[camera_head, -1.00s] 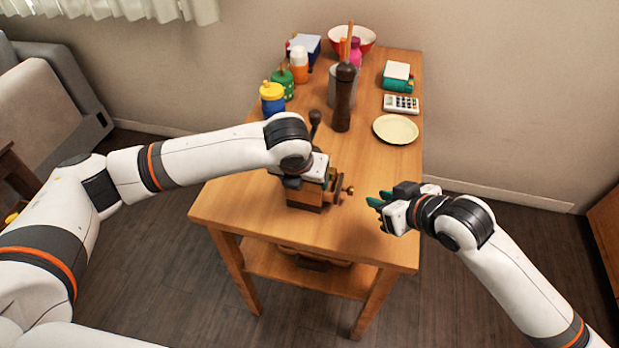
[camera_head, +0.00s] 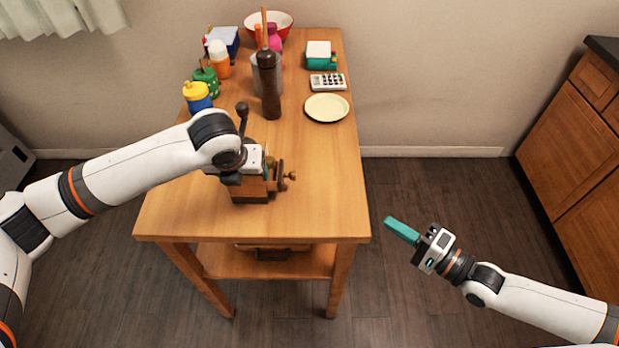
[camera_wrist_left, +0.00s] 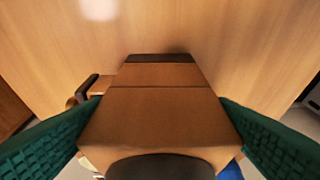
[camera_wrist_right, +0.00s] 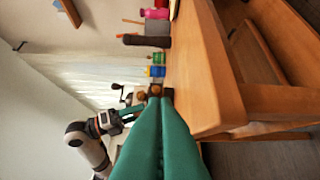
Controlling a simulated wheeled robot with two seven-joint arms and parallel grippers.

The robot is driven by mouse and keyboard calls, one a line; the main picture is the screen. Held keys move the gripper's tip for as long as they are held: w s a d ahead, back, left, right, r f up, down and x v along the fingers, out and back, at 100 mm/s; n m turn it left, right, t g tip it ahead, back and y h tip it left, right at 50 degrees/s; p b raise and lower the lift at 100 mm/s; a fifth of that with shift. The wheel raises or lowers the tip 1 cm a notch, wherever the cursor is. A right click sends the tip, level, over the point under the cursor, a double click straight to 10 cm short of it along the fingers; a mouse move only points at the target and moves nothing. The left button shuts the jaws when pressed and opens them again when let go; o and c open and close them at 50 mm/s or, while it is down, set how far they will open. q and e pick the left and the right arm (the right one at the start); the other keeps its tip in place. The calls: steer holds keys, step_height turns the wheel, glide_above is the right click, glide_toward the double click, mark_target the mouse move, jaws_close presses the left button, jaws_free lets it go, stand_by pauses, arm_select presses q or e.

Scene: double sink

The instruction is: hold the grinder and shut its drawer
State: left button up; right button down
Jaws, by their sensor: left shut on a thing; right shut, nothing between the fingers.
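The grinder (camera_head: 250,188) is a small brown wooden box with a dark crank handle (camera_head: 242,112), upright on the table. Its drawer (camera_head: 280,176) sticks out on the right side, partly open, with a brass knob (camera_head: 291,176). My left gripper (camera_head: 243,172) is shut on the grinder's body from above. The left wrist view shows the green fingers on both sides of the body (camera_wrist_left: 160,110), with the drawer (camera_wrist_left: 92,88) jutting out at the left. My right gripper (camera_head: 388,220) is shut and empty, right of the table and apart from the drawer; its fingers (camera_wrist_right: 160,100) also show in the right wrist view.
The wooden table (camera_head: 310,215) is clear in front and to the right of the grinder. Behind stand a dark pepper mill (camera_head: 269,90), a cream plate (camera_head: 327,107), a calculator (camera_head: 328,82) and a blue-yellow jar (camera_head: 197,97). A cabinet (camera_head: 575,130) is at far right.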

glide_toward(272, 175)
steer(key=shift+m, duration=0.3)
steer(key=w+d, duration=0.1)
steer(key=d, duration=0.1)
steer(key=w+d+r, duration=0.1)
steer(key=d, duration=0.1)
steer(key=w+d, duration=0.1)
steer(key=d, duration=0.1)
steer(key=shift+w+r, duration=0.15)
steer(key=shift+w, duration=0.2)
steer(key=a, duration=0.3)
steer(key=shift+w+a, duration=0.2)
steer(key=shift+w, duration=0.05)
steer(key=shift+a, duration=0.5)
steer(key=shift+w+a, duration=0.1)
steer(key=shift+a, duration=1.9)
arm_select(q)
steer(key=shift+d, duration=0.2)
arm_select(e)
steer(key=shift+y, duration=0.3)
